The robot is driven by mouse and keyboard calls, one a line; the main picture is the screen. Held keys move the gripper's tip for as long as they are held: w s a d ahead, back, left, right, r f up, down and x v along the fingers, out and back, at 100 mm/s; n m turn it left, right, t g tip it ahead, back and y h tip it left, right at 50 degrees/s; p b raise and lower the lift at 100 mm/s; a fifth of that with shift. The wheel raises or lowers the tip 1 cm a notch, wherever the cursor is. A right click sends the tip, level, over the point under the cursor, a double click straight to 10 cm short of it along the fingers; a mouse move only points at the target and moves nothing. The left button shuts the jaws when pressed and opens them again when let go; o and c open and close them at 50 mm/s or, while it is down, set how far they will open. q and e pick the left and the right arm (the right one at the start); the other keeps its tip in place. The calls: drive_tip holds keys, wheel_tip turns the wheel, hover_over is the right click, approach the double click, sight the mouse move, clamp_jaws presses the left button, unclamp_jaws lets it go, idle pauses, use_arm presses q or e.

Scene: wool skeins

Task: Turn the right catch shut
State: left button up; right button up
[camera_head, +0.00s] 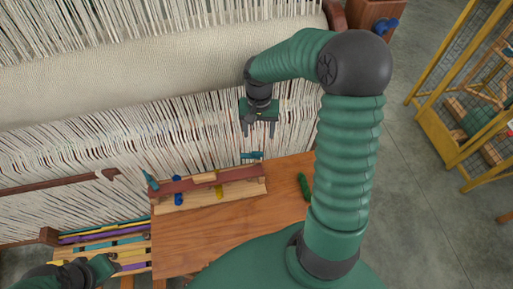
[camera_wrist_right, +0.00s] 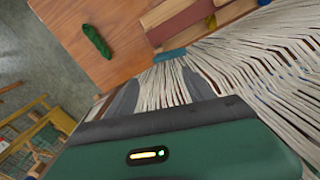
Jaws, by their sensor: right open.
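The right catch (camera_head: 251,155) is a small teal piece at the right end of a dark red bar (camera_head: 187,184) on a wooden rack. It lies roughly level in the head view, and part of it shows in the wrist view (camera_wrist_right: 170,55). The left catch (camera_head: 151,180), also teal, stands tilted at the bar's other end. My right gripper (camera_head: 258,131) is open and empty, just beyond the right catch and apart from it, over the white threads. Its two dark fingers (camera_wrist_right: 163,92) point toward the catch in the wrist view. My left gripper (camera_head: 101,268) is low at the left; its fingers are unclear.
The rack stands on a wooden table (camera_head: 225,245). A green skein (camera_head: 304,186) lies at the table's right edge; it also shows in the wrist view (camera_wrist_right: 97,41). White loom threads (camera_head: 100,150) hang behind. A yellow wire cart (camera_head: 437,135) stands at the right.

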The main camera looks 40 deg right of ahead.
sight(257, 152)
drive_tip(key=f, duration=0.7)
drive_tip(key=f+p, duration=0.1)
drive_tip(key=f, duration=0.3)
drive_tip(key=shift+w+a+f, duration=0.15)
drive_tip(key=shift+a+f, duration=0.05)
drive_tip(key=shift+a, duration=0.15)
drive_tip(key=shift+d+f, duration=0.25)
drive_tip(key=shift+f, duration=0.1)
drive_tip(key=shift+a, duration=0.2)
drive_tip(key=c, duration=0.7)
clamp_jaws()
use_arm(q)
drive_tip(key=shift+w+a+r, duration=0.15)
drive_tip(key=shift+a+r, duration=0.15)
drive_tip(key=shift+r, duration=0.2)
